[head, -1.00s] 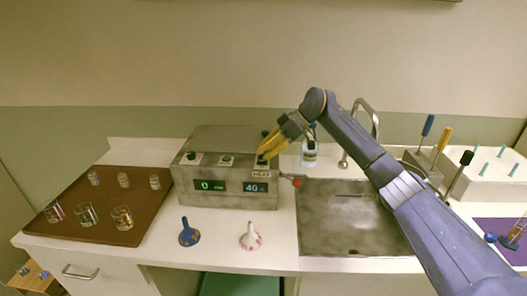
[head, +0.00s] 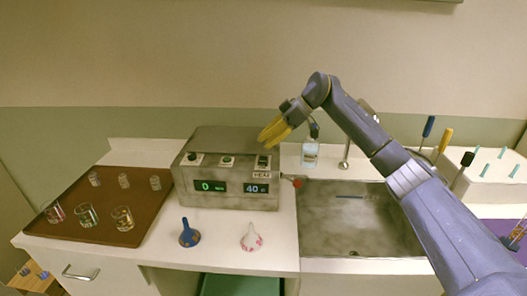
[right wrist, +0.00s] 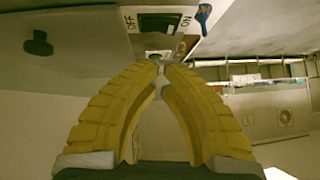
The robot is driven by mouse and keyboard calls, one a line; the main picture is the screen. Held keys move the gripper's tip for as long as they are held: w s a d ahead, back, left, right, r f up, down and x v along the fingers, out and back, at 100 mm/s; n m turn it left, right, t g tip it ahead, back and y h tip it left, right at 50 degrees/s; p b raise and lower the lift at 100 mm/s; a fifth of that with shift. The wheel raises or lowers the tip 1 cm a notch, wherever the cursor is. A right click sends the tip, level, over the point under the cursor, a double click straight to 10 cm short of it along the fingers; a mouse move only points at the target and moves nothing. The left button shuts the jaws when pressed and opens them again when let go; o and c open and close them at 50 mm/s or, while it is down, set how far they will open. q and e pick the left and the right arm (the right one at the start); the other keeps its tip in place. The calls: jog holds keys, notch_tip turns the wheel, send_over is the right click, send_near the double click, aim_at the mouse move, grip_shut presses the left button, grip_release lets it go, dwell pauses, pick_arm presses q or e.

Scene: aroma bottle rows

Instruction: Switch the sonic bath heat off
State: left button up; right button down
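The sonic bath (head: 220,196) is a grey metal box with a green display showing 0 and a blue display showing 40. Its heat switch (head: 263,161) is a dark rocker at the top right of the front, above a HEAT label. In the right wrist view the rocker (right wrist: 160,23) sits between OFF and ON markings; which side is pressed is hard to tell. My right gripper (head: 264,144), with yellow fingers, is just above the switch, apart from it. Its fingertips (right wrist: 160,66) are together with nothing between them. My left gripper is out of view.
A brown tray (head: 150,200) with several glasses is on the left. A blue funnel (head: 189,236) and a pale funnel (head: 251,239) stand in front of the bath. A sink (head: 350,225) and a clear bottle (head: 310,153) are to the right.

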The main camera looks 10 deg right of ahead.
jog(key=v, duration=0.9)
jog(key=shift+d, duration=0.15)
jog(key=shift+s, duration=0.1)
